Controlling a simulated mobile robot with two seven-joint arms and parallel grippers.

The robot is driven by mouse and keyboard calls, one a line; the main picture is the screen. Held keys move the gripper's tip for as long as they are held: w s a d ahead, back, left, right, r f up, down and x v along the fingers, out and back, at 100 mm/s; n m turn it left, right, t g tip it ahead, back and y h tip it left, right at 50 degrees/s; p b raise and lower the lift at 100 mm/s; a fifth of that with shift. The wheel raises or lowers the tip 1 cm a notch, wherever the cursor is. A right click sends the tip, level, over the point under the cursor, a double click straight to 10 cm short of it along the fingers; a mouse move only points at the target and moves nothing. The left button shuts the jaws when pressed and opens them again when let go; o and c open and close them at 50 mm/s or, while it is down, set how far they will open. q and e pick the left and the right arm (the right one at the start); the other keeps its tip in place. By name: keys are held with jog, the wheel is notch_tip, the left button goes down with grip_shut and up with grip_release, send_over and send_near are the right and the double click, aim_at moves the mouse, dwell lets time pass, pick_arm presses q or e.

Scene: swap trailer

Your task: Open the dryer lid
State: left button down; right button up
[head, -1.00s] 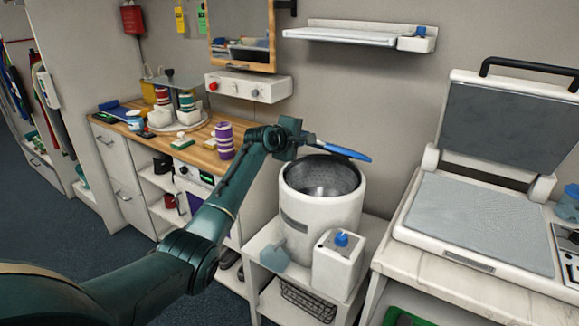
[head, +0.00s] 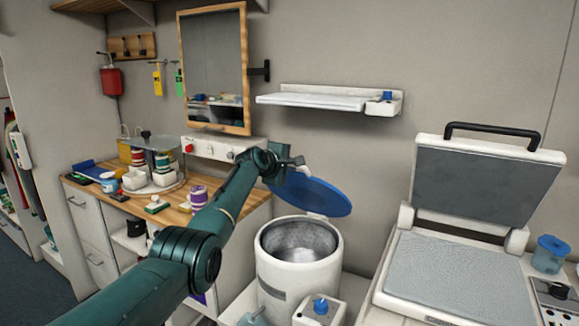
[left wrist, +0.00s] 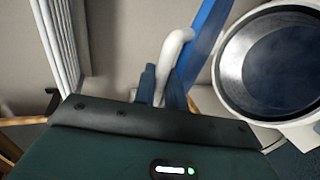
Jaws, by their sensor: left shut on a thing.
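The dryer is a white tub (head: 298,280) with a metal drum, low in the middle of the head view. Its round blue lid (head: 315,195) is raised and tilted up behind the opening, and the drum is uncovered. My left gripper (head: 291,168) is at the lid's upper left edge, shut on its white handle. In the left wrist view the fingers (left wrist: 163,88) close around the white handle (left wrist: 174,55) beside the lid (left wrist: 207,40), seen nearly edge-on. The tub's dark opening (left wrist: 280,65) is at right. My right gripper is not in view.
A white control box with a blue knob (head: 320,306) stands in front of the tub. A heat press (head: 460,270) with its top plate raised stands at right. A wall shelf (head: 325,100) hangs above the lid. A wooden counter (head: 120,196) with cups is at left.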

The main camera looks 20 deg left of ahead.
pick_arm(q)
jog(key=shift+f, duration=0.1)
jog(key=c, duration=1.6)
grip_release()
jog(key=shift+s, duration=0.1)
jog(key=shift+o, duration=0.2)
jog(key=shift+s, duration=0.1)
jog(key=b+v, duration=0.1)
jog(key=v, duration=1.2)
jog(key=shift+r, duration=0.25)
jog(key=shift+c, duration=0.6)
